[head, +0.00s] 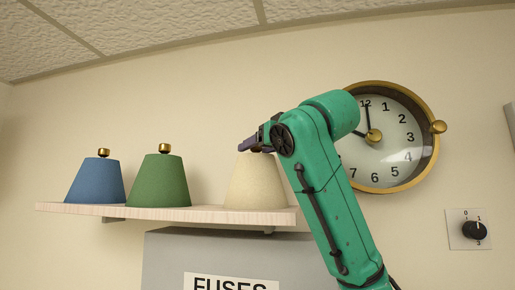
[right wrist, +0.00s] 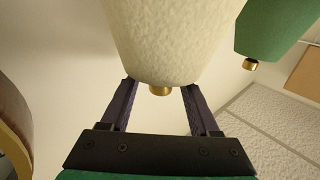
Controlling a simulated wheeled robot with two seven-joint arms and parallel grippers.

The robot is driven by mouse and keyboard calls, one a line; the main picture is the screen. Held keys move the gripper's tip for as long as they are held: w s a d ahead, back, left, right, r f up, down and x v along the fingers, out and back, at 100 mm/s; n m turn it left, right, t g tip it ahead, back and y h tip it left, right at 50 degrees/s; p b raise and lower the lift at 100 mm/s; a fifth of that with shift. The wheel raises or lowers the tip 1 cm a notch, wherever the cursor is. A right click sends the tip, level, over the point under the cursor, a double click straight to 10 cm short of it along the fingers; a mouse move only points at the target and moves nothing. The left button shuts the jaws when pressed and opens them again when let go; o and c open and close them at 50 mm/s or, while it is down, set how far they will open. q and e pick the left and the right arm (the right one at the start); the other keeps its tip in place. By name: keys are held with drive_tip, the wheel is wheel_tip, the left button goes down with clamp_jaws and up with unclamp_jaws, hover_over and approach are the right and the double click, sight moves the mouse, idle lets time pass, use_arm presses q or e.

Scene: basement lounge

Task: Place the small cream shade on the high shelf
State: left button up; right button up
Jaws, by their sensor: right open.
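The small cream shade (head: 255,184) stands upright on the right part of the high shelf (head: 215,214). Its top knob is hidden by my right gripper in the head view. My right gripper (head: 254,144) is at the top of the shade. In the right wrist view, the cream shade (right wrist: 175,40) shows its brass knob (right wrist: 159,91) between the two spread fingers of the right gripper (right wrist: 158,87), with gaps on both sides. The right gripper is open. My left gripper is in neither view.
A green shade (head: 158,183) and a blue shade (head: 95,182) stand on the shelf's left part. A grey fuse box (head: 165,260) is below the shelf. A round brass-rimmed clock (head: 405,150) hangs behind my arm, and a dial switch (head: 473,230) is at right.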

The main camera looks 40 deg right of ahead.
drive_tip(key=b+v, duration=0.5)
drive_tip(key=v, duration=0.7)
drive_tip(key=shift+a+r, duration=0.15)
drive_tip(key=shift+r, duration=0.05)
